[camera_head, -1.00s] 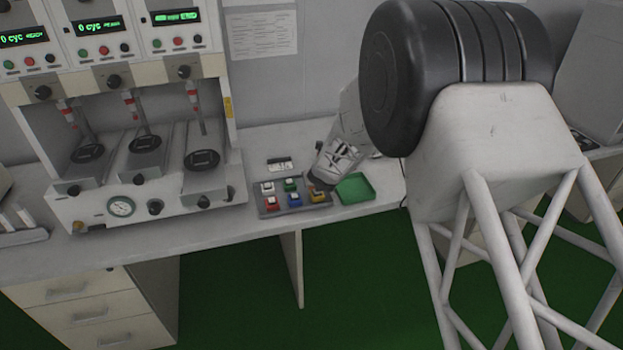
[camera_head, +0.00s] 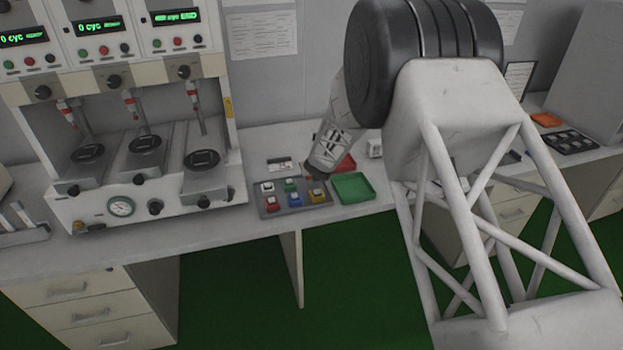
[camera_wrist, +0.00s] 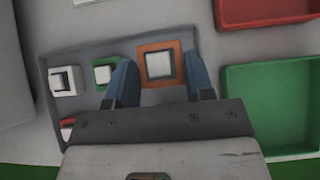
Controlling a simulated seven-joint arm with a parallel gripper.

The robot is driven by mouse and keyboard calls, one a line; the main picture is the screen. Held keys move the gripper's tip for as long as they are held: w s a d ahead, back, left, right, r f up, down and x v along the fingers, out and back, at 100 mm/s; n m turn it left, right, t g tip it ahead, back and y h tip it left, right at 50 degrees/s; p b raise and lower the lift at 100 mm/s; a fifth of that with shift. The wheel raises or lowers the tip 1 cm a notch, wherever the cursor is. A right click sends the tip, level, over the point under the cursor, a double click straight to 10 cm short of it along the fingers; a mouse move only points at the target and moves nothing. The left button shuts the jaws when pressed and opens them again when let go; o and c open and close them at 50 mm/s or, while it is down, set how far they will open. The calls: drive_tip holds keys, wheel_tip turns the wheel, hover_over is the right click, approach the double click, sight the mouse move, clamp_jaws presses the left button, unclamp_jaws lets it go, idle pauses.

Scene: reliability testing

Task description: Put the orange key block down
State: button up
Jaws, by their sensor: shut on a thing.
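The orange key block (camera_wrist: 145,59), with a pale top, is between the two blue fingers of my gripper (camera_wrist: 163,82) in the wrist view. My gripper is shut on it. The block is over the far right part of the grey key tray (camera_wrist: 80,54) and looks larger than its neighbours. I cannot tell whether it touches the tray. In the head view my gripper (camera_head: 313,177) is at the far right of that tray (camera_head: 303,209) and hides the block.
The tray holds white (camera_head: 267,187), green (camera_head: 290,185), red (camera_head: 271,203), blue (camera_head: 295,199) and yellow (camera_head: 317,195) blocks. A green bin (camera_head: 353,188) and a red bin (camera_head: 346,163) stand right of it. The test machine (camera_head: 150,205) stands left.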

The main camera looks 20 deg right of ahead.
drive_tip(key=shift+f, duration=1.75)
drive_tip(key=shift+f, duration=0.15)
drive_tip(key=o, duration=1)
drive_tip(key=shift+s+r, duration=0.2)
drive_tip(key=shift+r, duration=0.2)
drive_tip(key=v, duration=1.1)
drive_tip(key=shift+s+r, duration=0.1)
drive_tip(key=shift+s, duration=0.1)
